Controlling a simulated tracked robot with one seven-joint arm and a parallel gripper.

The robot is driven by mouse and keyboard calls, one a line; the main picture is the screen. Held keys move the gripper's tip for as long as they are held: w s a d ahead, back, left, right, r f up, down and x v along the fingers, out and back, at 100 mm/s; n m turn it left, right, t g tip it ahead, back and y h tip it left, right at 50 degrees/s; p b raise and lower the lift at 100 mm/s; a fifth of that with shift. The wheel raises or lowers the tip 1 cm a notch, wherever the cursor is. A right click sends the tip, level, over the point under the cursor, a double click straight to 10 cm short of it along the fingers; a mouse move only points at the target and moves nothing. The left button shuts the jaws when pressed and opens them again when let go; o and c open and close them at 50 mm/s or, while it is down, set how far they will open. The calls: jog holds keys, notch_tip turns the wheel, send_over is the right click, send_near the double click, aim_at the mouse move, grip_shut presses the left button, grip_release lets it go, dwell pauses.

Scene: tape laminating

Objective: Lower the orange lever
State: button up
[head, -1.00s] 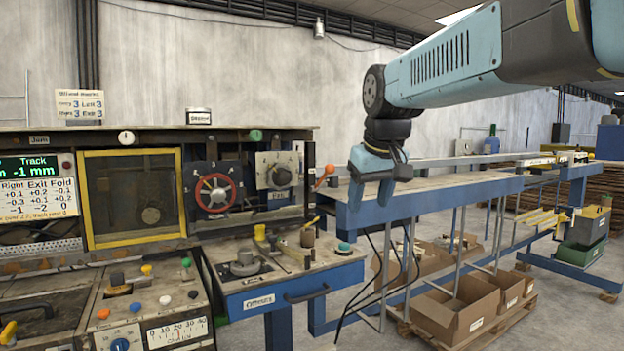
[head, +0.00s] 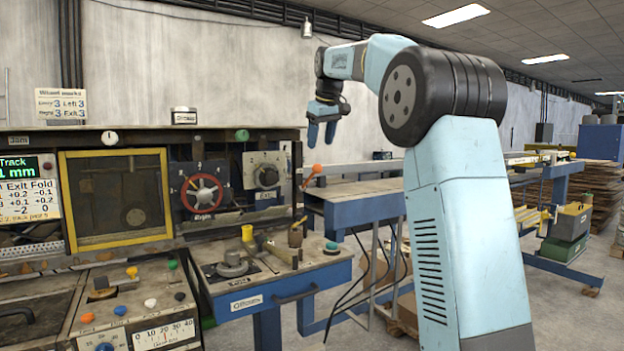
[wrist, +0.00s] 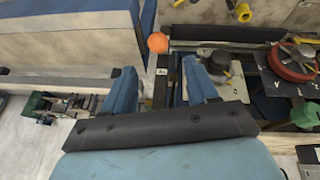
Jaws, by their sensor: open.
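The orange lever (head: 314,173) stands tilted up and to the right at the right end of the machine panel, with an orange knob on a thin shaft. In the wrist view the round orange knob (wrist: 158,43) shows beyond my fingers, between and past their tips. My gripper (head: 321,133) points down above the lever in the head view, apart from it. In the wrist view the two blue fingers of my gripper (wrist: 160,80) are spread and nothing is between them. The lever's lower part is hard to make out in the wrist view.
A panel with a red handwheel (head: 201,192) and a grey dial (head: 266,175) is left of the lever. A blue-framed table (head: 365,205) stands to the right. Small knobs and a drawer (head: 265,300) sit below. Open air surrounds my gripper.

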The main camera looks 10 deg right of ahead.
aim_at(310, 179)
jog(key=x, duration=1.4)
jog(key=shift+w+r, duration=0.1)
jog(key=shift+w, duration=0.05)
